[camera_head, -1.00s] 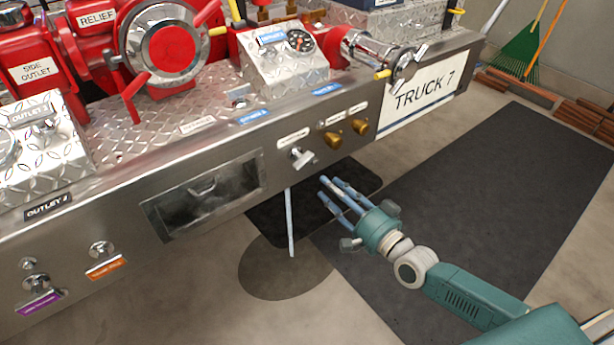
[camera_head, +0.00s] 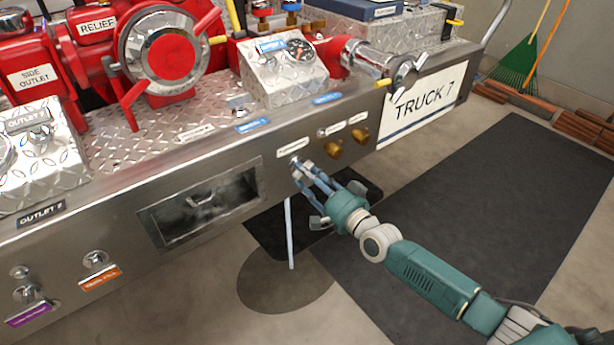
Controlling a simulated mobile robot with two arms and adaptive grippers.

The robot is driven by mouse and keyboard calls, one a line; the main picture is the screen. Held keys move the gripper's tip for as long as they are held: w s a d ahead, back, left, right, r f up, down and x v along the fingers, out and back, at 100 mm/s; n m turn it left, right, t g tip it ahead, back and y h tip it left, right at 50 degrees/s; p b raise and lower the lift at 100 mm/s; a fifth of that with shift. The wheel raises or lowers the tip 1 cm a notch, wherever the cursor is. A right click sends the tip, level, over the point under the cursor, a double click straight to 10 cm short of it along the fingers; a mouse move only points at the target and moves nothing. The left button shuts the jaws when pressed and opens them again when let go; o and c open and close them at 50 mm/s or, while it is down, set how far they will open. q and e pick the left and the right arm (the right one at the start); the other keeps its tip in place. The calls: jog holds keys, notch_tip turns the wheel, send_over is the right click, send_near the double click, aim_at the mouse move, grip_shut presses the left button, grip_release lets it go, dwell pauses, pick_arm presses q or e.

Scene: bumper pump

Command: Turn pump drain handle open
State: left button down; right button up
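The drain handle (camera_head: 295,161) is a small silver knob on the front of the steel bumper panel, under a small white label (camera_head: 293,147) too small to read. My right gripper (camera_head: 303,171) is right at it, its blue fingers apart on either side of the handle. The fingers hide most of the handle, and I cannot tell whether they touch it. My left gripper is not in view.
Two brass knobs (camera_head: 347,141) sit just right of the handle. A recessed opening (camera_head: 200,207) is to its left. A pale blue rod (camera_head: 290,232) hangs below the bumper (camera_head: 110,222). The floor mat (camera_head: 460,190) on the right is clear.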

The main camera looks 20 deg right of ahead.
grip_shut()
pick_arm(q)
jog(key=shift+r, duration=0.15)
pick_arm(e)
jog(key=shift+n, duration=0.4)
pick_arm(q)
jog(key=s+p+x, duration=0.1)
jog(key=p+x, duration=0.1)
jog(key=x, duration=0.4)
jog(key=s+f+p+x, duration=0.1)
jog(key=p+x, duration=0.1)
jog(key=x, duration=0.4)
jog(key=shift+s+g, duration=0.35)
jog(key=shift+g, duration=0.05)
pick_arm(e)
jog(key=shift+w+d+n, duration=0.1)
jog(key=shift+d+n, duration=0.05)
jog(key=shift+n, duration=1.95)
jog(key=shift+s+d+n, duration=0.1)
jog(key=shift+d+n, duration=0.05)
jog(key=shift+n, duration=1.95)
jog(key=shift+w+d+n, duration=0.1)
jog(key=shift+d+n, duration=0.05)
jog(key=shift+n, duration=1.95)
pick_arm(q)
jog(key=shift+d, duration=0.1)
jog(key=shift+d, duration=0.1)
pick_arm(e)
grip_release()
